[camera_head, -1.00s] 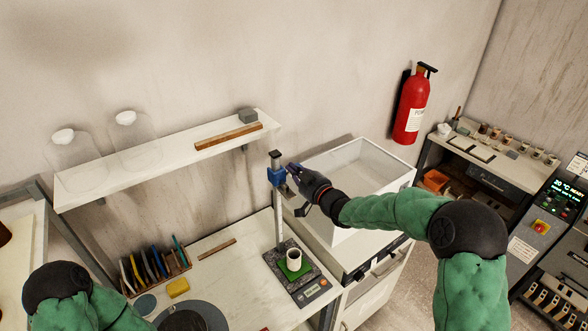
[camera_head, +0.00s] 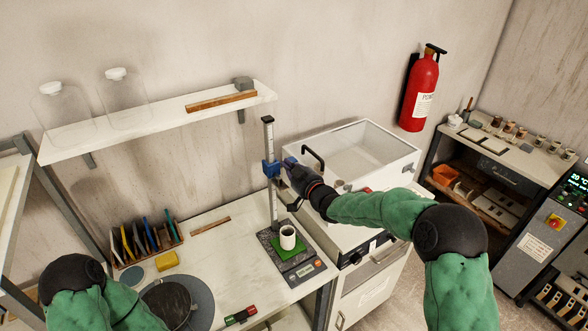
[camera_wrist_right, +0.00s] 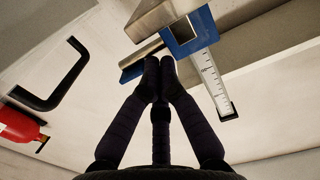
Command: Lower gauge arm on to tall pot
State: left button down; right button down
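The gauge is an upright scaled column (camera_head: 268,135) with a blue carriage (camera_head: 271,168) partway up it. The gauge arm is a metal bar (camera_wrist_right: 145,50) beside the blue carriage in the right wrist view. The white pot (camera_head: 287,240) stands upright on a green pad (camera_head: 294,252) on the gauge base, below the carriage and apart from it. My right gripper (camera_head: 288,165) is at the carriage. In the wrist view its fingertips (camera_wrist_right: 158,68) are together against the arm and carriage; any thin part between them is hidden.
A tool rack (camera_head: 146,245), yellow sponge (camera_head: 167,261) and round wheel (camera_head: 180,300) occupy the bench's left.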

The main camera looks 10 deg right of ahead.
notch_tip(320, 180, down, 15)
jog(key=b, duration=1.1)
jog(key=shift+a, duration=0.15)
jog(key=shift+f, duration=0.1)
